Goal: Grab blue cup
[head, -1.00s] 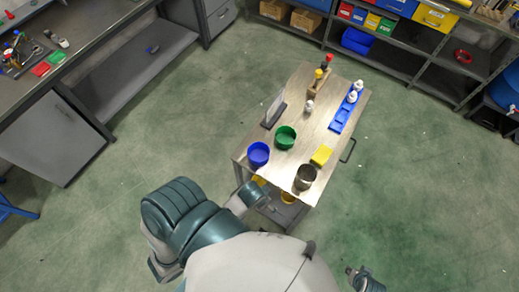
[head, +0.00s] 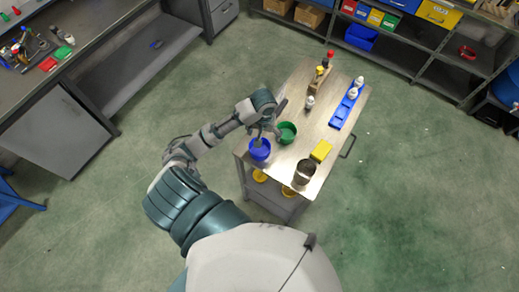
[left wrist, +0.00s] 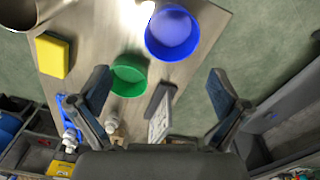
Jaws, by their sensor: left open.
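The blue cup (head: 260,153) stands upright at the near left corner of the small table (head: 313,133). In the left wrist view the blue cup (left wrist: 172,32) shows its open top, beyond the fingertips and not between them. My left gripper (head: 266,135) is over the table's left edge, just above and behind the cup. In the left wrist view my left gripper (left wrist: 158,76) has its two fingers spread wide with nothing held. I cannot tell the exact height above the cup. My right gripper is not in view.
A green cup (head: 287,133) stands close to the right of the blue one. A yellow block (head: 320,151) and a metal cup (head: 305,171) are farther right. A blue tray (head: 345,108) with white bottles lies at the back. An upright panel (left wrist: 160,115) shows near the fingers.

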